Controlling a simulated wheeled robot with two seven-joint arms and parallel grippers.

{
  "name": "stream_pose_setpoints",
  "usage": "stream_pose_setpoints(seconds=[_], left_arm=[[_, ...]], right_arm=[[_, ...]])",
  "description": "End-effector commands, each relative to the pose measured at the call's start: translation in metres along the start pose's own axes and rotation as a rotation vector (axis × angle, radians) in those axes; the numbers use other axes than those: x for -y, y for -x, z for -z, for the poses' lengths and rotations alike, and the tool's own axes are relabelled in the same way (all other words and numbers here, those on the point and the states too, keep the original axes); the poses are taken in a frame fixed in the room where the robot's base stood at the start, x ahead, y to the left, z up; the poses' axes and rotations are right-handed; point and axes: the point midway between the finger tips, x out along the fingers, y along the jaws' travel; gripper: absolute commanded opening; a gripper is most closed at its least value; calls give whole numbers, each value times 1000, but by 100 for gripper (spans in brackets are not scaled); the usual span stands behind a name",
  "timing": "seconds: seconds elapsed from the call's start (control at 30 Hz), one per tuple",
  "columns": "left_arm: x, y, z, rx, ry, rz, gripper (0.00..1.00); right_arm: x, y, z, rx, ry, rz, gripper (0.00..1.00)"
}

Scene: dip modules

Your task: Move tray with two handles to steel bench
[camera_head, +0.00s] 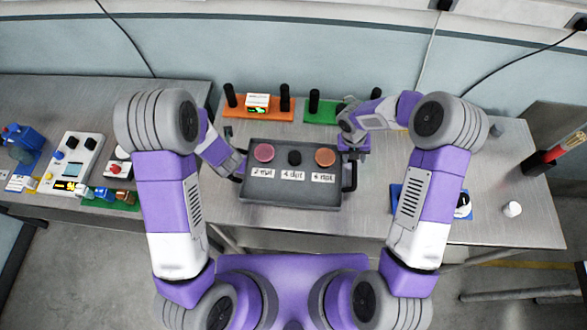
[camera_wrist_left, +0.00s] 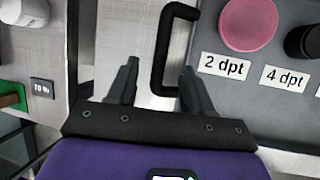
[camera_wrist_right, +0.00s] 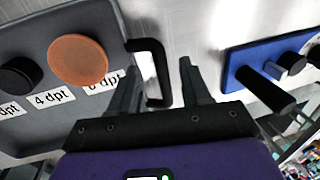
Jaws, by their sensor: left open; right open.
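The grey tray (camera_head: 290,193) lies on a metal-topped bench (camera_head: 380,225) in front of me, with a pink disc (camera_head: 264,152), a black knob (camera_head: 294,158) and an orange disc (camera_head: 325,157) above white labels. In the left wrist view, the tray's black left handle (camera_wrist_left: 158,50) stands between the open fingers of my left gripper (camera_wrist_left: 158,73). In the right wrist view, the black right handle (camera_wrist_right: 157,70) stands between the open fingers of my right gripper (camera_wrist_right: 160,68). Neither gripper is closed on its handle.
Behind the tray are an orange block (camera_head: 259,106) and a green block (camera_head: 321,110) with black posts. A blue block (camera_head: 402,198) and a small white cylinder (camera_head: 512,209) are to the right. Another metal table (camera_head: 60,100) at left holds several devices.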

Motion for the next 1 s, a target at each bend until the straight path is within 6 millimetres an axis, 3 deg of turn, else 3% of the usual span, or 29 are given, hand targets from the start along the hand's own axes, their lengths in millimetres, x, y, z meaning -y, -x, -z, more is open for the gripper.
stream_pose_setpoints(seconds=[0.1,0.33,0.73,1.0], left_arm=[[-1,-21,1,-3,1,-2,51],[0,-48,0,-1,0,0,51],[0,-54,0,1,1,0,51],[0,-54,0,1,1,0,9]], right_arm=[[0,-21,0,-3,1,1,47],[0,-48,0,-1,1,1,47],[0,-54,0,2,0,0,47],[0,-54,0,1,0,0,6]])
